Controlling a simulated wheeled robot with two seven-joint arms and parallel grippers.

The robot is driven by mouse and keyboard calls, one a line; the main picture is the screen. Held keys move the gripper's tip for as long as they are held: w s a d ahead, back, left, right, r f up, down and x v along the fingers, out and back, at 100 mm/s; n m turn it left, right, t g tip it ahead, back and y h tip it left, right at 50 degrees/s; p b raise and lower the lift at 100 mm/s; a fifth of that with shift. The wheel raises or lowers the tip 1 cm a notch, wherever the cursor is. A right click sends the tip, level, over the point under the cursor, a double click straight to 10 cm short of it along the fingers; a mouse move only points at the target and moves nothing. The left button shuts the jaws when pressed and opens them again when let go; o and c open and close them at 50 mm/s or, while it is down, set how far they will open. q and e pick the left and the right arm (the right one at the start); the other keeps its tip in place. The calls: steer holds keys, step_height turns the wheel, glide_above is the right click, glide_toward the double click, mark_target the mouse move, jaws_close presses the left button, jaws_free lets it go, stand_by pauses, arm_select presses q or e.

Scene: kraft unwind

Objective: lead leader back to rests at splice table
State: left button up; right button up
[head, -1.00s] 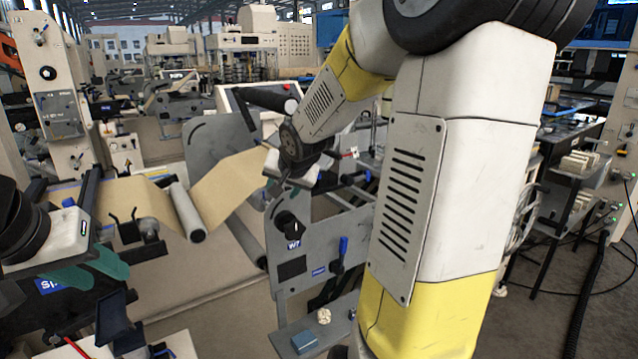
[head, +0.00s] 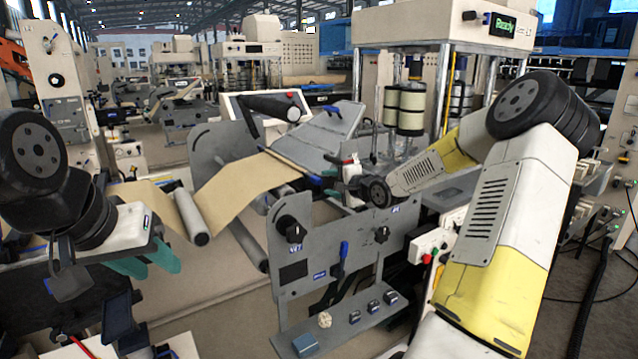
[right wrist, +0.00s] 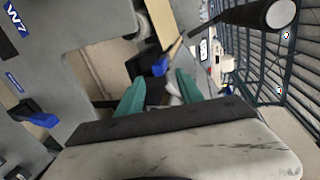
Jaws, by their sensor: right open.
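The tan kraft leader (head: 240,185) runs from the left over a grey roller (head: 190,215) and up to the slanted grey splice table (head: 320,135). A thin bar (head: 290,163) lies along its upper end. My right gripper (right wrist: 160,82) is open, its teal fingers apart. A blue end piece (right wrist: 160,66) and a tan strip of leader (right wrist: 165,22) show just beyond and between the fingertips. In the head view the right gripper is at the bar's right end, partly hidden. My left gripper (head: 147,268) hangs left of the roller, apart from the leader; its finger gap is unclear.
A grey side plate (head: 320,260) with knobs and a blue lever stands below the right gripper. A low shelf (head: 345,335) holds small blocks. A press with a "Ready" display (head: 490,30) stands behind right.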

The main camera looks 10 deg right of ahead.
mark_target(320, 181)
steer(key=shift+x, duration=4.05)
steer(key=shift+r, duration=0.1)
steer(key=shift+c, duration=0.2)
jaws_close()
